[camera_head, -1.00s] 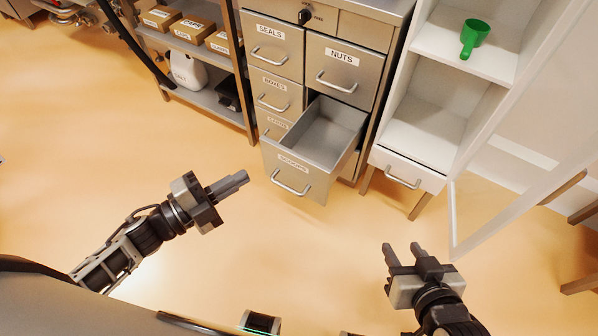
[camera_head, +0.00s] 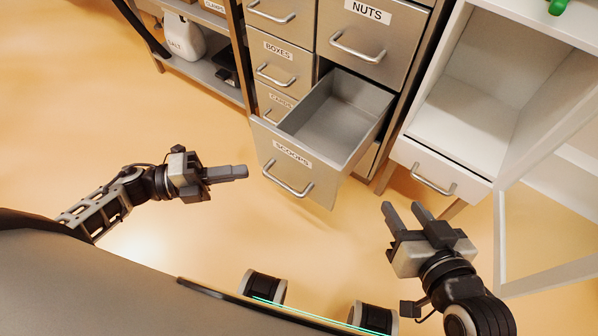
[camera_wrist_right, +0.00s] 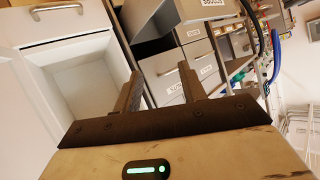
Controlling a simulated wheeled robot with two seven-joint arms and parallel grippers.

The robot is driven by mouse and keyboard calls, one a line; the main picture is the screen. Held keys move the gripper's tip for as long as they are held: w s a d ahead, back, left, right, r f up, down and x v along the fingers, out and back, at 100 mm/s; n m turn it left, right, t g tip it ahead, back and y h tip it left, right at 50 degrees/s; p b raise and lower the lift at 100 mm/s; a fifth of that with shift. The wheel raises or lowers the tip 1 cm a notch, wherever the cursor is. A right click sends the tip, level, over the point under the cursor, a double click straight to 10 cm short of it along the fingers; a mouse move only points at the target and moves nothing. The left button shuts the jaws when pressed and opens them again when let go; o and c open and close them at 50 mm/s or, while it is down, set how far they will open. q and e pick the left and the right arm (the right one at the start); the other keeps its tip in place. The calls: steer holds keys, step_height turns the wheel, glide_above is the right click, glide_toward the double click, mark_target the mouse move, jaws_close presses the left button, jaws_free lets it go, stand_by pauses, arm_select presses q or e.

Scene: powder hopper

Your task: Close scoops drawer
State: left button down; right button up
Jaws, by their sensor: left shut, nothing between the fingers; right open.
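The scoops drawer (camera_head: 277,161) is pulled out of the metal cabinet in the head view. Its box is empty, and its front carries a bar handle (camera_head: 288,181) under the SCOOPS label. My left gripper (camera_head: 246,172) is shut and empty, to the left of the drawer front and apart from it. My right gripper (camera_head: 406,214) is open and empty, to the right of the drawer front and nearer to me. In the right wrist view, the fingers of my right gripper (camera_wrist_right: 163,90) are spread with nothing between them.
Other cabinet drawers, such as the nuts drawer (camera_head: 362,43) and the boxes drawer (camera_head: 273,68), are shut. A white cabinet (camera_head: 450,115) with a small drawer (camera_head: 438,174) and an open door stands at right. A shelf with a salt container (camera_head: 186,38) is at left. Floor before the drawer is clear.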

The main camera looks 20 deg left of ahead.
arm_select(q)
step_height(320, 180, down, 5)
steer(key=b, duration=0.4)
glide_toward(317, 163)
steer(key=s+d, duration=0.1)
steer(key=d, duration=0.3)
steer(key=shift+w+d+r+b, duration=0.1)
steer(key=shift+w+d+b, duration=0.15)
steer(key=shift+w+b, duration=0.25)
steer(key=shift+w+d+r+b, duration=0.1)
steer(key=shift+w+d+b, duration=0.2)
steer(key=shift+w, duration=0.3)
steer(key=shift+w+d, duration=0.2)
steer(key=shift+w, duration=0.35)
arm_select(e)
steer(key=shift+w+a+f+t+y, duration=0.15)
steer(key=shift+a+f+t+y, duration=0.5)
steer(key=shift+a+f, duration=0.25)
